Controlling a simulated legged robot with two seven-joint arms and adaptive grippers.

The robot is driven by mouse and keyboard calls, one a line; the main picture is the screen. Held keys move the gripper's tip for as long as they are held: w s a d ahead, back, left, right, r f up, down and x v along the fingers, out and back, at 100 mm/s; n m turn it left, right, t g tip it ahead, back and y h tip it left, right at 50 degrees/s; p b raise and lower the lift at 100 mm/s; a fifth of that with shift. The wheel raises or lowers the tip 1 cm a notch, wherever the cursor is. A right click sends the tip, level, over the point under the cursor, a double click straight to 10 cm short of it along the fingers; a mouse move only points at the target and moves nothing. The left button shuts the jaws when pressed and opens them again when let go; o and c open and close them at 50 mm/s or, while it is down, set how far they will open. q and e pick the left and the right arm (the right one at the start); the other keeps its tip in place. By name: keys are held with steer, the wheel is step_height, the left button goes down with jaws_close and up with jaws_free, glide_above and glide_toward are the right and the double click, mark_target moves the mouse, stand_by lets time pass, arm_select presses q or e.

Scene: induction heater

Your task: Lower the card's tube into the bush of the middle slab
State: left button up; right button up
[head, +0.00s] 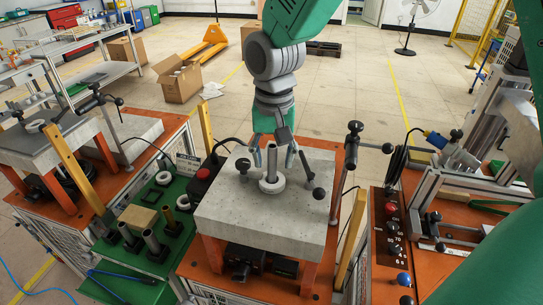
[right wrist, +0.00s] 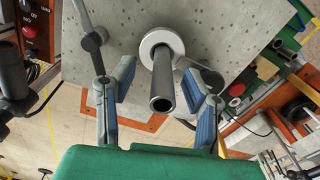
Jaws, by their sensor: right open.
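The middle slab (head: 225,212) is a grey speckled block with a white ring-shaped bush (head: 272,185) on its top. A grey metal tube (head: 271,160) stands upright in the bush. In the right wrist view the tube (right wrist: 162,82) points its hollow end at the camera and passes through the bush (right wrist: 153,42). My right gripper (head: 273,155) is open, its fingers on either side of the tube with gaps showing. A small card (head: 187,163) stands behind the green bench; its print is too small to read. My left gripper is not in view.
A green bench (head: 108,262) left of the slab holds several short tubes (head: 153,243) in dark holders. Black-knobbed clamp posts (head: 352,150) stand around the slab. Another slab (head: 25,147) with a white bush lies at left. A control panel (head: 390,235) stands at right.

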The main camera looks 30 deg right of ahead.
steer(key=shift+w+d+r, duration=0.1)
steer(key=shift+d+r, duration=0.1)
steer(key=shift+r, duration=0.25)
step_height(320, 180, up, 11)
steer(key=shift+a, duration=0.3)
steer(key=shift+d, duration=0.15)
steer(key=shift+f, duration=0.1)
